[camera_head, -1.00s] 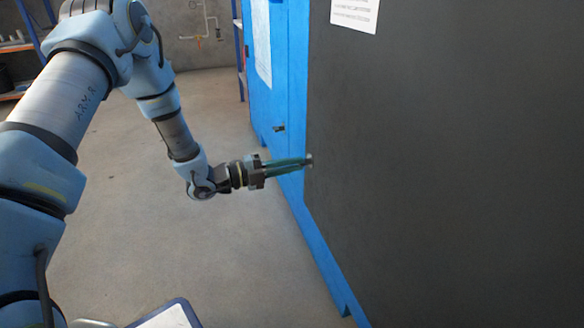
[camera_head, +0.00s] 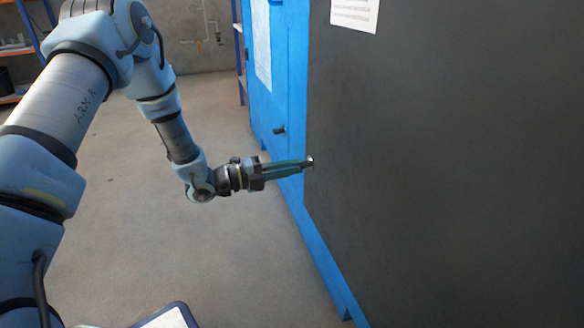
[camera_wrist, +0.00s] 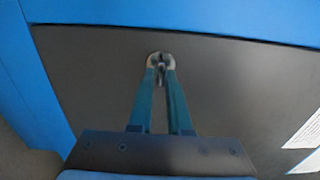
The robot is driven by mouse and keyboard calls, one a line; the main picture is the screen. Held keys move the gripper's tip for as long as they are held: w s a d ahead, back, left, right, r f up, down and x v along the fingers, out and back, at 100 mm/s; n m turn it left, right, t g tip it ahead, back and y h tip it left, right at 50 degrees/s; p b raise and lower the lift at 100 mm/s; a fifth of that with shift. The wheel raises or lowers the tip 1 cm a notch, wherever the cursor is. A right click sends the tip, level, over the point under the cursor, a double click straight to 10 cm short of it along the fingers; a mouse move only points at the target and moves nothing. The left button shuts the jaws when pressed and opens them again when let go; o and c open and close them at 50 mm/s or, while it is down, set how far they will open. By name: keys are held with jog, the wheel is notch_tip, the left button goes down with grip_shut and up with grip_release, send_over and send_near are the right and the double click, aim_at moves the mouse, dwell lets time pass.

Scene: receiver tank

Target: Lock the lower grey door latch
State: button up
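The grey door (camera_head: 440,180) fills the right side of the head view, and its dark surface also fills much of the wrist view (camera_wrist: 230,95). The lower grey door latch (camera_head: 310,162) is a small metallic piece near the door's left edge. My gripper (camera_head: 307,163) reaches it from the left with its green fingers. In the wrist view the pale tips of my gripper (camera_wrist: 161,62) are closed around the small dark latch (camera_wrist: 161,71). The tips hide most of the latch, so its exact angle cannot be told.
A blue frame (camera_head: 297,110) borders the grey door on the left. Another small dark latch (camera_head: 279,130) sits on the blue door behind. A white paper (camera_head: 354,14) is on the grey door.

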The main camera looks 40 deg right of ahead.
jog(key=o, duration=0.3)
jog(key=shift+o, duration=0.2)
jog(key=p+v, duration=0.3)
jog(key=v, duration=0.8)
jog(key=shift+p, duration=0.4)
jog(key=shift+d, duration=0.1)
